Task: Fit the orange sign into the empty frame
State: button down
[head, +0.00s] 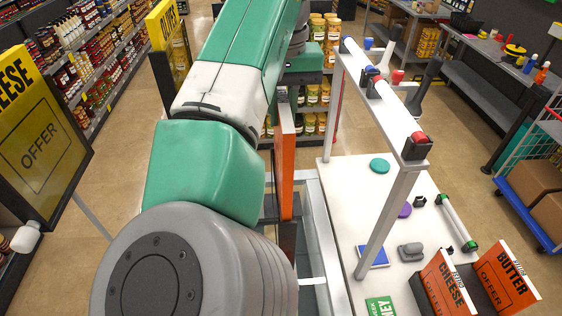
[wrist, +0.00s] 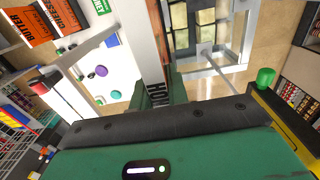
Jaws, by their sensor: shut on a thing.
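The orange sign (head: 287,155) stands upright and nearly edge-on just right of my arm in the head view. In the wrist view the orange sign (wrist: 159,35) shows as a narrow strip with dark letters, "HON", near the fingers. My gripper (wrist: 163,88) is shut on it, a green finger on each side. The arm hides much of the grip in the head view. A black frame with a yellow header (head: 163,22) stands at the upper left, partly hidden by the arm; jars show beyond it. I cannot tell for sure that it is empty.
A yellow CHEESE OFFER board (head: 42,130) stands at the left. A white table (head: 350,190) with a raised rail (head: 380,85) is at the right. Orange BUTTER (head: 507,275) and CHEESE (head: 447,285) signs stand at its near end. Stocked shelves (head: 85,50) line the left; floor is open between.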

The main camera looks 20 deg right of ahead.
notch_tip(320, 180, down, 11)
jog(key=p, duration=0.2)
jog(key=shift+r, duration=0.2)
jog(key=shift+f, duration=0.55)
jog(key=c, duration=1.4)
grip_release()
jog(key=shift+o, duration=0.2)
notch_tip(320, 180, up, 13)
jog(key=shift+r+b, duration=0.1)
jog(key=shift+b, duration=1)
jog(key=shift+d, duration=0.1)
